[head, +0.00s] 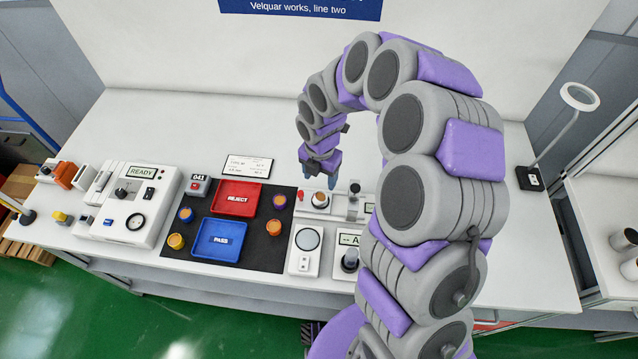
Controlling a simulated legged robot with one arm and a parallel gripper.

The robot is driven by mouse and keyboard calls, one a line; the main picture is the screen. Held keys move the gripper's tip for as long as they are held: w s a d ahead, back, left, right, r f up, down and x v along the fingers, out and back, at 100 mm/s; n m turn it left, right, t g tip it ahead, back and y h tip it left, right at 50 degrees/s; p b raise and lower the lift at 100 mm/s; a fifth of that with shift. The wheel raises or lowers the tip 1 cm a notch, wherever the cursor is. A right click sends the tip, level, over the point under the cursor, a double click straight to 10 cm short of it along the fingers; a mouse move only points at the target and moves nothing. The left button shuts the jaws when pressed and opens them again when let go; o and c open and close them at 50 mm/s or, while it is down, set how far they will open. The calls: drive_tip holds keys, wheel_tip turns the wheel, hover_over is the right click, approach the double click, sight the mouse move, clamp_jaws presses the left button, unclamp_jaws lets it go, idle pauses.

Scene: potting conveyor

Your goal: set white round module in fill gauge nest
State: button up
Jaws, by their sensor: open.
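My gripper (319,181) points down at the end of my arm, its blue-grey fingertips apart, over the back right of the bench. Just below it is a small white round piece with a brown top (320,198), which looks like the white round module. It sits at a pale fixture with a red knob (301,196) and a dark-topped post (354,188). I cannot tell whether this fixture is the fill gauge or whether the piece is seated in a nest. No contact between fingers and piece can be made out. My arm hides the bench to the right.
A black mat (208,248) holds a red REJECT tray (237,197), a blue PASS tray (221,239) and several orange and purple round pieces. A READY tester (134,205) stands left. A round-plate device (307,240) is in front of the fixture. A lamp (541,150) stands right.

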drive_tip(key=s+d+r+m, duration=0.3)
drive_tip(key=s+r+m, duration=0.3)
drive_tip(key=s+r, duration=0.1)
drive_tip(key=s+d+r+m, duration=0.3)
drive_tip(key=s+r+m, duration=0.4)
drive_tip(key=r, duration=0.1)
drive_tip(key=s+d+r+m, duration=0.2)
drive_tip(key=s+m, duration=0.6)
drive_tip(key=s, duration=0.1)
drive_tip(key=s+d+r+m+g, duration=0.1)
drive_tip(key=s+d+m, duration=0.1)
drive_tip(key=s+m, duration=0.6)
drive_tip(key=shift+s+r+g, duration=0.3)
drive_tip(key=shift+s+r, duration=0.05)
drive_tip(key=shift+s, duration=0.15)
